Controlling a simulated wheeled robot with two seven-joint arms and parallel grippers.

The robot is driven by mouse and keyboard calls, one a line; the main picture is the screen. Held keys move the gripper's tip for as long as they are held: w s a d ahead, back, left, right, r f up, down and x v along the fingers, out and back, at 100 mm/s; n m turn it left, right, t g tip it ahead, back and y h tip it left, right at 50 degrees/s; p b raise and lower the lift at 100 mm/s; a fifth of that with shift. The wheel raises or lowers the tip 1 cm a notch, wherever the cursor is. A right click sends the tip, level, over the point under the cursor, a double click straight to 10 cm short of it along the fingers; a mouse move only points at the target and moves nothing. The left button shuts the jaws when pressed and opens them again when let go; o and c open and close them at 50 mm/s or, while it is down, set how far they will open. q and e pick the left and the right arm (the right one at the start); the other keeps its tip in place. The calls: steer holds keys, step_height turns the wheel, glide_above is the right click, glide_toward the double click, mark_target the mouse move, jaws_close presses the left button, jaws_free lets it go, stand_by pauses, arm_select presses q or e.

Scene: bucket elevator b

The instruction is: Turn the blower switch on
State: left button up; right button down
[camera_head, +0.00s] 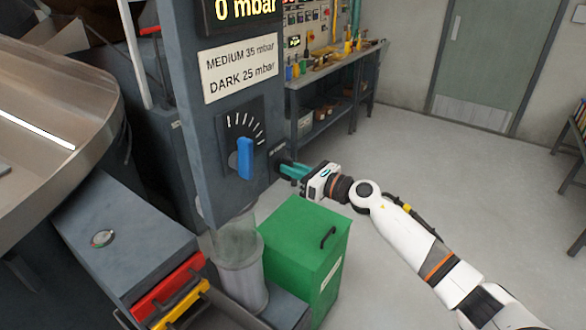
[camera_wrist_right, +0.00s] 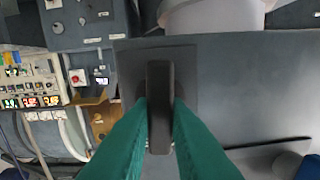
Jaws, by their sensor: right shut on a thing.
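The blower switch shows in the right wrist view as a dark upright handle (camera_wrist_right: 159,85) on a dark square plate (camera_wrist_right: 185,70). My right gripper (camera_wrist_right: 159,112) has its green fingers closed on both sides of the handle's lower part. In the head view the right gripper (camera_head: 284,168) reaches in from the right to the side face of the grey column (camera_head: 210,130). The switch itself is mostly hidden there behind the column edge and the fingers. My left gripper is not in view.
The column's front has a blue knob (camera_head: 245,157) with a dial, a sign (camera_head: 240,68) and a display (camera_head: 240,12) reading 0 mbar. A green bin (camera_head: 300,245) stands below my right gripper. A clear cylinder (camera_head: 240,265) stands beside it. Open floor (camera_head: 440,160) lies to the right.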

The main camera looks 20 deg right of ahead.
steer(key=shift+w+d+f+m+p, duration=0.1)
steer(key=shift+m+p, duration=1.1)
steer(key=shift+m, duration=1.65)
steer(key=shift+d+f+m+p, duration=0.15)
steer(key=shift+m+p, duration=1.1)
steer(key=shift+m, duration=1.55)
steer(key=shift+w+f+m+p, duration=0.1)
steer(key=shift+m+p, duration=1.1)
steer(key=shift+m, duration=1.65)
steer(key=c, duration=1.4)
jaws_free()
steer(key=b+v, duration=0.4)
steer(key=v, duration=0.8)
